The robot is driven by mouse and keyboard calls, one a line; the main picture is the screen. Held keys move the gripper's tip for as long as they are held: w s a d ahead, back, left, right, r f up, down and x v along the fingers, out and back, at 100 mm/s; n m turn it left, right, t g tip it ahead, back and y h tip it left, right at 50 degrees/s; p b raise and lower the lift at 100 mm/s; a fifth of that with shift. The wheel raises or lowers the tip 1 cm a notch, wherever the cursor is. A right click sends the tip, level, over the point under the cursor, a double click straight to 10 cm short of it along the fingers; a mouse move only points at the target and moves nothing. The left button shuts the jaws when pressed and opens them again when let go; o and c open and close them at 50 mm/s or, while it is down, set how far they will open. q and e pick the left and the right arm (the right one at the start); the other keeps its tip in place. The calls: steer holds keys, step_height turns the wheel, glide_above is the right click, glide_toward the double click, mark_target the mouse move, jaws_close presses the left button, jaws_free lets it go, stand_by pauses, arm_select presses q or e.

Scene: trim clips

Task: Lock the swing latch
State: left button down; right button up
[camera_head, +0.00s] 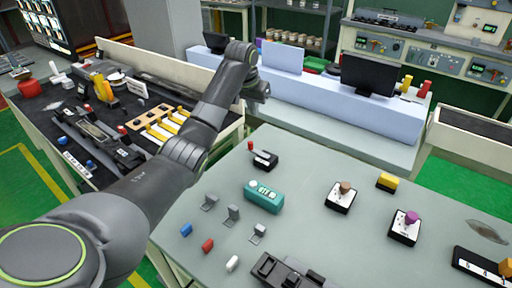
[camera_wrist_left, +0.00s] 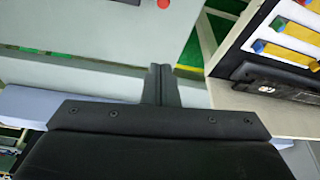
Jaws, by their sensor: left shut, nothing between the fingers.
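A small black device with a red-tipped lever (camera_head: 263,157), which looks like the swing latch, sits near the far left edge of the grey table. Its red tip (camera_wrist_left: 163,3) shows at the top edge of the left wrist view, cut off by the frame. I cannot tell how its lever stands against the base. My left gripper (camera_head: 260,90) is above and beyond that table's far edge, apart from the device. In the left wrist view its fingers (camera_wrist_left: 163,72) are together and empty. My right gripper is not in view.
A teal box (camera_head: 263,196), several grey brackets and small coloured blocks lie on the grey table (camera_head: 300,165). Two joystick-like units (camera_head: 341,196) stand right. A dark bench (camera_head: 60,125) with several parts is left; a monitor (camera_head: 370,74) stands behind.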

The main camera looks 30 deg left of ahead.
arm_select(q)
steer(key=shift+f+b, duration=0.4)
steer(key=shift+b, duration=0.05)
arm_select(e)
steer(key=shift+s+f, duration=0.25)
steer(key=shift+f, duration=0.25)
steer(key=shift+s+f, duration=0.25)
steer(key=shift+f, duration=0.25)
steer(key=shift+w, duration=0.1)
arm_select(q)
steer(key=p+x, duration=0.1)
steer(key=x, duration=0.8)
steer(key=shift+w+f, duration=0.1)
steer(key=shift+f, duration=0.3)
steer(key=shift+s+p, duration=0.5)
steer(key=shift+p, duration=0.05)
steer(key=shift+s+f+p, duration=0.1)
steer(key=shift+s+p, duration=0.6)
steer(key=shift+s, duration=0.75)
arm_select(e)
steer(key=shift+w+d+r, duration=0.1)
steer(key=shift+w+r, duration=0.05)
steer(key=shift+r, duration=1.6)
